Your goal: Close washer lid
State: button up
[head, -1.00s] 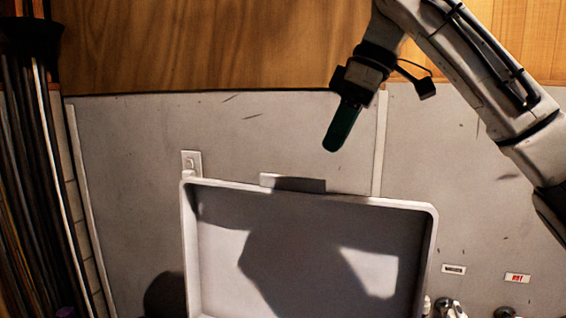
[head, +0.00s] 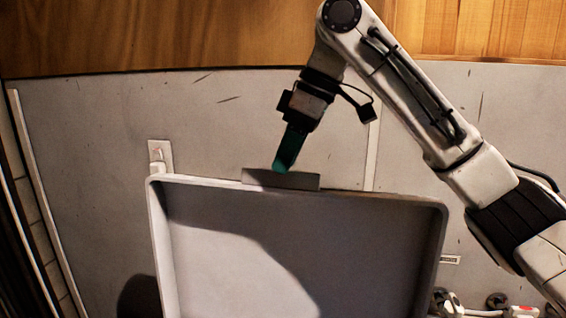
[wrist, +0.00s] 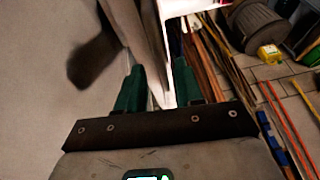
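The washer lid (head: 300,250) stands raised, its grey inner face toward the head camera. A flat tab (head: 250,178) sticks up from the middle of its top rim. My gripper (head: 283,164) points down at this tab from above, its teal fingertip overlapping the tab in the head view. In the wrist view my gripper (wrist: 160,74) has its two teal fingers apart, with the pale lid edge (wrist: 157,45) running between them. I cannot tell whether either finger touches it.
A grey wall (head: 90,130) with a wall outlet (head: 159,155) is close behind the lid. Taps and hoses (head: 447,302) are at the lower right. In the wrist view a bin (wrist: 258,25) and a yellow container (wrist: 269,54) stand on the floor at upper right.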

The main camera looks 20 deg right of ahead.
jog(key=shift+x, duration=1.05)
grip_shut()
dwell(0.7)
